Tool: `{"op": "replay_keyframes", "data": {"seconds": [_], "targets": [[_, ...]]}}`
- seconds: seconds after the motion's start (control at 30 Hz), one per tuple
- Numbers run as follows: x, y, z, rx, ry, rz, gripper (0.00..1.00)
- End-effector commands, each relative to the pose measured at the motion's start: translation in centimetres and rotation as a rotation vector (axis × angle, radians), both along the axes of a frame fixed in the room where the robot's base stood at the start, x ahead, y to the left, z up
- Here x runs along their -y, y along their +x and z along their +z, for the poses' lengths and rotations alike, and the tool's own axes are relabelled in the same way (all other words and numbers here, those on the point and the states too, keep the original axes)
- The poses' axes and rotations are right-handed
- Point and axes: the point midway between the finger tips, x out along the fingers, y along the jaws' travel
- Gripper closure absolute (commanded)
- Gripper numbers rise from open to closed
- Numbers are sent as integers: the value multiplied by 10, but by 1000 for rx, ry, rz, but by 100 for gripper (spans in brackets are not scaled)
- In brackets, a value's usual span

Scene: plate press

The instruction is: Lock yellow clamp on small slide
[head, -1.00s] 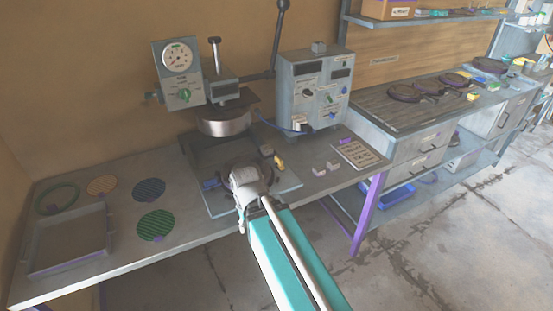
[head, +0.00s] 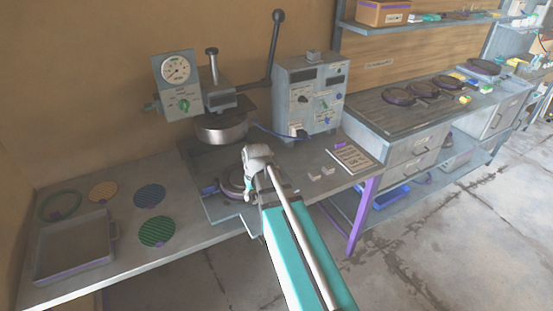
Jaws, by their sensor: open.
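The small slide (head: 218,211) is a grey plate on the bench in front of the press, with a dark round piece (head: 231,186) on it. A blue clamp (head: 209,189) shows at its left side. The yellow clamp is not visible now; my arm covers the slide's right side, where a yellow part showed earlier. My gripper (head: 248,191) points down over the slide's right half, open. Its fingertips are hard to make out, and I cannot tell whether they touch anything.
The press head (head: 222,127) stands behind the slide, with a tall lever (head: 274,45) and a control box (head: 311,95). Two small grey blocks (head: 321,173) and a sign (head: 352,159) lie right. A tray (head: 75,250) and several mesh discs (head: 157,231) lie left.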

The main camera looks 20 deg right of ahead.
Motion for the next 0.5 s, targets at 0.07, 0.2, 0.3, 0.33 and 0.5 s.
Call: {"op": "replay_keyframes", "data": {"seconds": [0.07,0.2,0.3,0.33,0.5], "targets": [[26,27,19,38,3,-3,46],[74,64,43,113,1,-1,46],[106,85,57,161,-8,2,46],[115,90,60,174,-10,1,46],[149,107,73,221,-24,3,46]]}}
